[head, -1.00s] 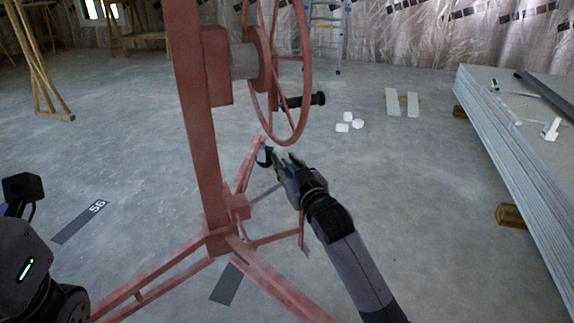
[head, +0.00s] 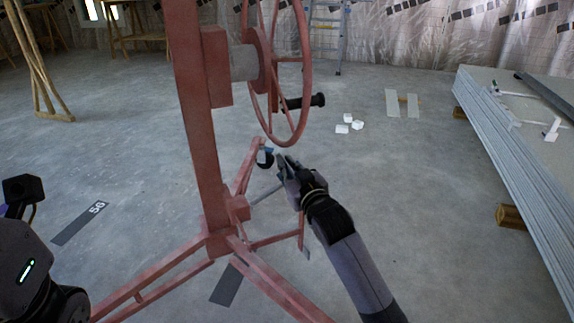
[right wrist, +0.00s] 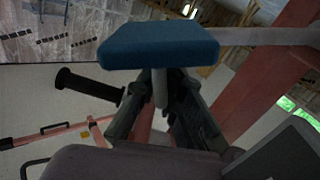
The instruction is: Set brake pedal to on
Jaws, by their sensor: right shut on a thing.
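The red panel lift (head: 205,140) stands in the middle of the head view, with a red hand wheel (head: 303,60). The brake pedal (right wrist: 158,45) is a blue pad on a grey bar, large in the right wrist view. In the head view a thin grey bar (head: 266,194) runs from the lift's base toward my right gripper (head: 284,160). The right gripper is low, beneath the wheel, with its fingers either side of a grey stem below the blue pad, shut on it. The pad hides part of the fingertips.
The wheel's black handle (head: 305,101) hangs above my right gripper. A stack of panels (head: 520,150) stands at the right. Small white blocks (head: 342,128) lie behind; the floor between is clear.

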